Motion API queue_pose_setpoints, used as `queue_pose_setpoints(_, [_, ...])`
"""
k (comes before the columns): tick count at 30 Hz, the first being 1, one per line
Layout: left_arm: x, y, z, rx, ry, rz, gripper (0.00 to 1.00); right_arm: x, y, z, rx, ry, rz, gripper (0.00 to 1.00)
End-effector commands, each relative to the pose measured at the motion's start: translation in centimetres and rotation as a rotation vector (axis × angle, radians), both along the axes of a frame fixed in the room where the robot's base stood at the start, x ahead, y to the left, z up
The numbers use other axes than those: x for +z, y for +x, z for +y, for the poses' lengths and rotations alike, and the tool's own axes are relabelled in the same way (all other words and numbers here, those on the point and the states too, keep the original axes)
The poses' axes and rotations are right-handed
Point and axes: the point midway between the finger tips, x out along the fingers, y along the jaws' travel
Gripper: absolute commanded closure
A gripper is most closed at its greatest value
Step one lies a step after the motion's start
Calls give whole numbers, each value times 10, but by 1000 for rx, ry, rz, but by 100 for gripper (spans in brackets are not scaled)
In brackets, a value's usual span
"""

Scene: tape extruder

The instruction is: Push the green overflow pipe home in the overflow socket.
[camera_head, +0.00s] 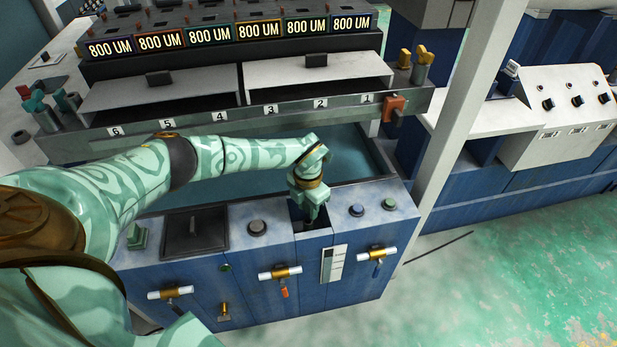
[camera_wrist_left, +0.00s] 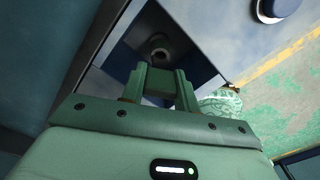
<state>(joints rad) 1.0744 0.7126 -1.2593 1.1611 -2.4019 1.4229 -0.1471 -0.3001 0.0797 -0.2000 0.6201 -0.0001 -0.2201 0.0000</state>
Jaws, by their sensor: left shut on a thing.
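My left gripper (camera_head: 311,208) points down over a dark recess in the grey top of the blue cabinet, near its front edge. In the left wrist view its two green fingers (camera_wrist_left: 160,88) are shut on a green piece (camera_wrist_left: 157,82), apparently the overflow pipe, mostly hidden between them. Beyond the fingertips, a round grey ring with a dark hole, apparently the overflow socket (camera_wrist_left: 159,45), shows down in the recess. How far the pipe sits in the socket cannot be told. My right gripper is not in view.
A water tank (camera_head: 345,150) lies behind the gripper, under a numbered rail (camera_head: 270,109). A black lid (camera_head: 194,232) and round knobs (camera_head: 357,210) sit on the cabinet top beside the recess. A pale post (camera_head: 455,130) stands to the right.

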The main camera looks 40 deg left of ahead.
Motion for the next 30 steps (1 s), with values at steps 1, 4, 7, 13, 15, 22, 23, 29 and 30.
queue_pose_setpoints(1, [-2,0,0,0,0,0,100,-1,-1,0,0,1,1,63])
queue_pose_setpoints(4, [-5,0,0,0,0,0,100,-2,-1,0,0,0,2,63])
queue_pose_setpoints(7, [-7,0,0,0,0,0,100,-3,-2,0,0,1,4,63])
queue_pose_setpoints(13, [-10,0,0,0,0,0,58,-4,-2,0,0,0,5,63])
queue_pose_setpoints(15, [-9,0,0,0,0,0,44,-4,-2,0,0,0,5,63])
queue_pose_setpoints(22, [-9,0,0,0,0,0,44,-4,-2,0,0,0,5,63])
queue_pose_setpoints(23, [-9,0,0,0,0,0,44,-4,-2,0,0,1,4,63])
queue_pose_setpoints(29, [18,1,1,1,1,-5,44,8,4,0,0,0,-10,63])
queue_pose_setpoints(30, [28,1,1,0,2,-6,44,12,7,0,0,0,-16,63])
